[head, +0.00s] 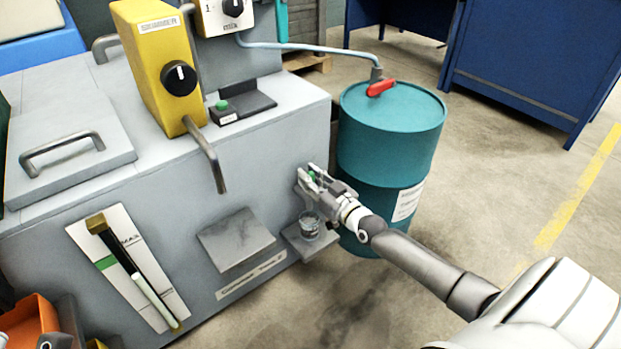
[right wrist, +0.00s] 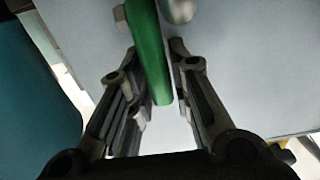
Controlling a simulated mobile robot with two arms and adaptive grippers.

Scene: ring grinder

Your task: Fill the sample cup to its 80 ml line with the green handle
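The green handle (head: 312,176) is on the front face of the grey coolant tank (head: 150,215), near its right end. It also shows large in the right wrist view (right wrist: 150,50). My right gripper (head: 312,180) is at the handle, its fingers on either side of it. In the right wrist view a narrow gap shows between the handle and the right finger, so the gripper looks open around it. The clear sample cup (head: 309,224) stands upright on a small grey ledge (head: 300,243) just below the gripper. Its 80 ml line and fill level are too small to read.
A teal drum (head: 390,130) with a red lever (head: 381,87) stands close behind my right arm. A yellow box with a black knob (head: 160,60) sits on the tank. A sloped grey plate (head: 236,238) juts out left of the cup. Open floor lies to the right.

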